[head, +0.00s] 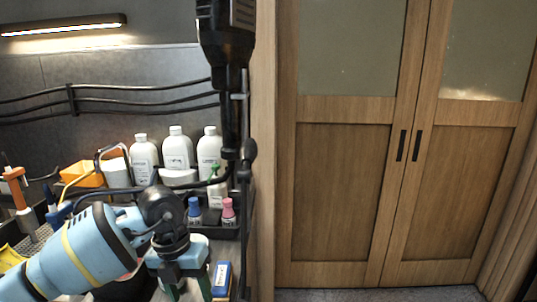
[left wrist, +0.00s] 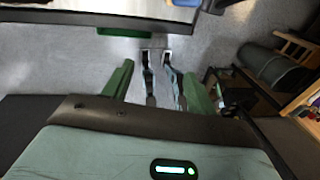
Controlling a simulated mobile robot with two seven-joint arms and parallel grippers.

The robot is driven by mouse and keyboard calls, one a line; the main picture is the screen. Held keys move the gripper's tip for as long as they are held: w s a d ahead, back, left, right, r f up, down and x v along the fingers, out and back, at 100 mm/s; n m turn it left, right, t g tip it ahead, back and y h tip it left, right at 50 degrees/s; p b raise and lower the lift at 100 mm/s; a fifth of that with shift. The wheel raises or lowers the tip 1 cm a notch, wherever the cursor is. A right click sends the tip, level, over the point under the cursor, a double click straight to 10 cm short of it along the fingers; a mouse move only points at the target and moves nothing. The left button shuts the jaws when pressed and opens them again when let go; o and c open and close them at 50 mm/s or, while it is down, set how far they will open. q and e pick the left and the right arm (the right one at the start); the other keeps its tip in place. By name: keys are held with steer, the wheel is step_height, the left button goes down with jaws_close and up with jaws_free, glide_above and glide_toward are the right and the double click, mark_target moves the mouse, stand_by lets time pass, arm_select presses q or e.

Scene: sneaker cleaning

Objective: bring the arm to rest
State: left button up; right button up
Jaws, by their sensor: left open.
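My left arm, light blue with a yellow band, comes in from the lower left of the head view over the work surface. My left gripper (head: 187,284) points down at the bottom of that view, with its green fingers apart. In the left wrist view, the green fingers of my left gripper (left wrist: 157,75) stand apart with nothing between them, above a grey floor (left wrist: 55,65). My right gripper is in neither view.
White bottles (head: 178,148) stand at the back of the surface, with a blue-capped bottle (head: 194,212) and a pink bottle (head: 228,212) in front. A blue box (head: 221,278) lies just right of the gripper. Closed wooden doors (head: 345,190) stand at right.

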arm_select(q)
steer(key=s+d+f+n+g+h, duration=0.1)
steer(key=s+d+f+g+h, duration=0.1)
steer(key=s+d+h, duration=0.55)
steer(key=s+d+f+n+g+h, duration=0.1)
steer(key=s+d+h, duration=0.3)
steer(key=d+h, duration=0.55)
steer(key=a+f+n+t+y, duration=0.6)
steer(key=n+t, duration=0.4)
steer(key=n, duration=0.3)
steer(key=a+f+n+t+y, duration=0.45)
steer(key=f+n+t, duration=0.25)
steer(key=n+t, duration=0.45)
steer(key=s+a+f+n+g+y, duration=0.3)
steer(key=s+a+f+n+g, duration=0.1)
steer(key=s+f, duration=0.4)
steer(key=s+a+f+n+g+y, duration=0.3)
steer(key=s+a+f+n+g, duration=0.2)
steer(key=s+f, duration=0.4)
steer(key=shift+s+a, duration=0.9)
steer(key=shift+s, duration=0.2)
